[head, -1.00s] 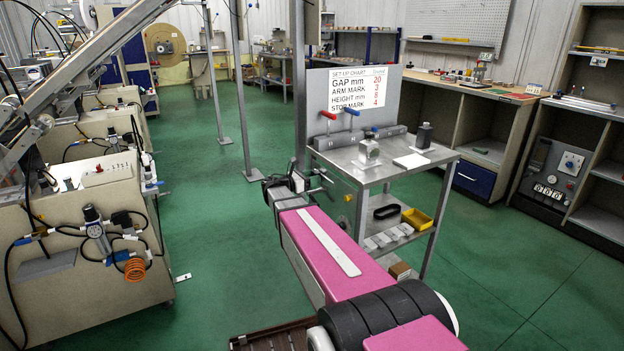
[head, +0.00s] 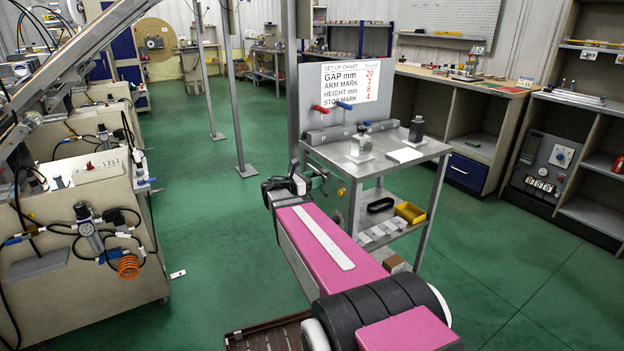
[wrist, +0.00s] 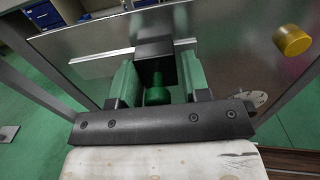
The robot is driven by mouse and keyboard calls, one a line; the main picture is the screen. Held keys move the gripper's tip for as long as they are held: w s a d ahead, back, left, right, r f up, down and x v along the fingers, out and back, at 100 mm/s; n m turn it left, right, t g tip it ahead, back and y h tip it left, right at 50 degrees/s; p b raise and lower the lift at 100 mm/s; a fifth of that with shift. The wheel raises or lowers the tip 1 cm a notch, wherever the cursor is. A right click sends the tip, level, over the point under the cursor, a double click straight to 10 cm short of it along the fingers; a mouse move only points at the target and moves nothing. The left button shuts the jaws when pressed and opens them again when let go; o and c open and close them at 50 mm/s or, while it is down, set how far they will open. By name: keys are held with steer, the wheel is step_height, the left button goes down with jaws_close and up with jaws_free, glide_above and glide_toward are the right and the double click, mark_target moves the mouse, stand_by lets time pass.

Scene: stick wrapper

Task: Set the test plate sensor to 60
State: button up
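I cannot pick out a part clearly marked as the test plate sensor. A grey control panel (head: 543,168) with a white-faced dial (head: 562,155) and a row of small counters stands low in the shelving at the right; its readings are too small to read. The set-up chart (head: 341,85) on the steel cart lists gap, arm mark, height and stop mark. My gripper (wrist: 157,88) shows two fingers apart in the wrist view, with a dark block and a green rounded shape seen between them. I see no contact. In the head view my pink arm reaches toward the cart's left side.
The steel cart (head: 374,160) holds clamps with red and blue handles, a bottle (head: 416,129) and a yellow bin (head: 410,212). A yellow knob (head: 341,192) at its left also shows in the wrist view (wrist: 292,40). Machines (head: 80,235) line the left. Green floor (head: 500,285) is free at right.

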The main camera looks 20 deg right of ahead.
steer(key=shift+s, duration=0.15)
steer(key=a, duration=0.3)
steer(key=s+a, duration=0.1)
steer(key=a, duration=0.3)
steer(key=s+a, duration=0.1)
steer(key=a, duration=0.2)
steer(key=shift+a, duration=0.3)
steer(key=s+d+f+m+g+y, duration=0.2)
steer(key=s+f+m+y, duration=0.2)
steer(key=f, duration=0.3)
steer(key=shift+s+a+f+m+g+y, duration=0.2)
steer(key=shift+s+a+f+m+y, duration=1.45)
steer(key=shift+m+y, duration=0.85)
steer(key=shift+s+a+f+m+g+y, duration=0.2)
steer(key=shift+s+a+f+m+y, duration=1)
steer(key=shift+s+f+m+y, duration=1.25)
steer(key=shift+s+a+f+m+g+y, duration=0.2)
steer(key=shift+s+a+f+m+y, duration=1.4)
steer(key=shift+m, duration=1.55)
steer(key=shift+w+d+r+y, duration=0.15)
steer(key=shift+w+r+y, duration=0.1)
steer(key=shift+w, duration=0.1)
